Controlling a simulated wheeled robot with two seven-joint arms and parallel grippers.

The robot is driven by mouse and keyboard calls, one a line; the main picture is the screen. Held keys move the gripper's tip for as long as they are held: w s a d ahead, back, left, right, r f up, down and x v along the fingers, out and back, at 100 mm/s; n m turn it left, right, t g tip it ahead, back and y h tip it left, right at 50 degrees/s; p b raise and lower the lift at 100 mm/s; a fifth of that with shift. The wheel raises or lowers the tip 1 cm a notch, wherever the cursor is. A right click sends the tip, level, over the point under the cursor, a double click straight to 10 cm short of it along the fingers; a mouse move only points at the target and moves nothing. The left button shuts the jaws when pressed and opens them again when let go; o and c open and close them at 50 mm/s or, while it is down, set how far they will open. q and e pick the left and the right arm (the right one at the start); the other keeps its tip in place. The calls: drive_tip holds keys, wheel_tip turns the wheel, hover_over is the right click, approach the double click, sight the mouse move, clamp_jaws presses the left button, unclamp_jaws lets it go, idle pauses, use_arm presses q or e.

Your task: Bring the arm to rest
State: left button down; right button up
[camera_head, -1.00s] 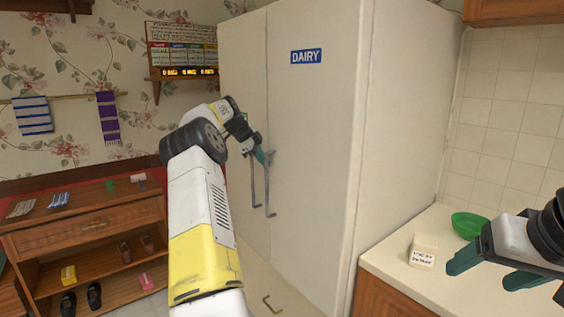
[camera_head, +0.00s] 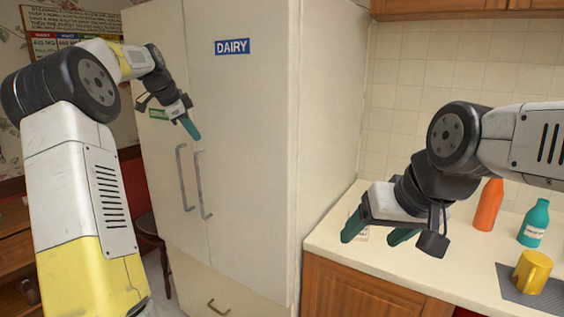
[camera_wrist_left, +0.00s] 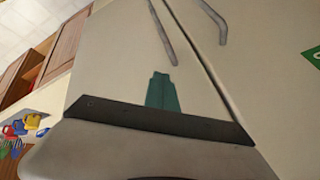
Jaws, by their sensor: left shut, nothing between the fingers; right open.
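My left arm rises along the left of the head view. Its gripper (camera_head: 190,128) is shut and empty in front of the cream fridge (camera_head: 250,130), above the two grey door handles (camera_head: 203,185). In the left wrist view the closed teal fingertips (camera_wrist_left: 162,92) point at the fridge front, with the handles (camera_wrist_left: 163,32) beyond them. I cannot tell whether the fingers touch the door. My right arm comes in from the right. Its gripper (camera_head: 375,236) is open over the counter, with teal fingers apart and partly in front of a small pale block.
The counter (camera_head: 330,240) holds an orange bottle (camera_head: 488,205), a teal bottle (camera_head: 534,223) and a yellow mug (camera_head: 532,271) on a grey mat (camera_head: 508,277). A green label (camera_head: 158,114) is on the fridge's left door. A wooden chair (camera_head: 150,224) stands left of the fridge.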

use_arm(q)
drive_tip(key=s+d+r+n+y, duration=0.1)
drive_tip(key=s+d+n, duration=0.2)
drive_tip(key=s+d, duration=0.55)
drive_tip(key=s+d+r+n+y, duration=0.1)
drive_tip(key=s+d+n, duration=0.3)
drive_tip(key=s, duration=0.7)
drive_tip(key=s+d+f+n, duration=0.1)
drive_tip(key=s+f+n, duration=0.1)
drive_tip(key=s, duration=0.4)
drive_tip(key=s+d+f+n, duration=0.1)
drive_tip(key=s+f+n, duration=0.1)
drive_tip(key=s+f, duration=0.3)
drive_tip(key=s+d+f+n+h, duration=0.1)
drive_tip(key=s+f+n, duration=0.1)
drive_tip(key=s, duration=0.6)
drive_tip(key=shift+d+f+t, duration=0.3)
drive_tip(key=shift+d+f, duration=0.1)
drive_tip(key=shift+f, duration=0.35)
